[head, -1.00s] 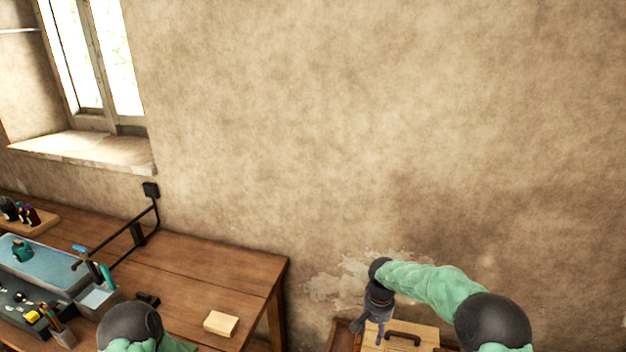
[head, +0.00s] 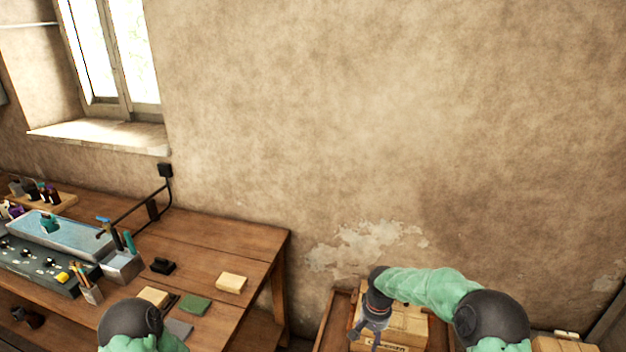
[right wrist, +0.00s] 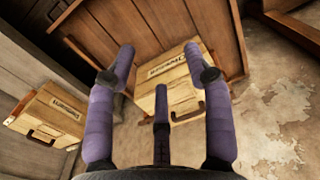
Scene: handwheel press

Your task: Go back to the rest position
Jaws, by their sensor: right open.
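My right gripper (head: 372,338) hangs downward at the bottom of the head view, in front of a wooden case (head: 408,322). The right wrist view shows its fingers (right wrist: 158,52) spread wide with nothing between them. Beyond them lies the pale wooden case (right wrist: 180,78) with a dark handle and a printed label. I cannot tell how far the fingers are from it. Of my left arm only a dark joint and green sleeve show at the lower left; the left gripper is out of view.
A wooden bin (head: 331,322) surrounds the case. Another case (right wrist: 45,115) shows at left in the wrist view.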

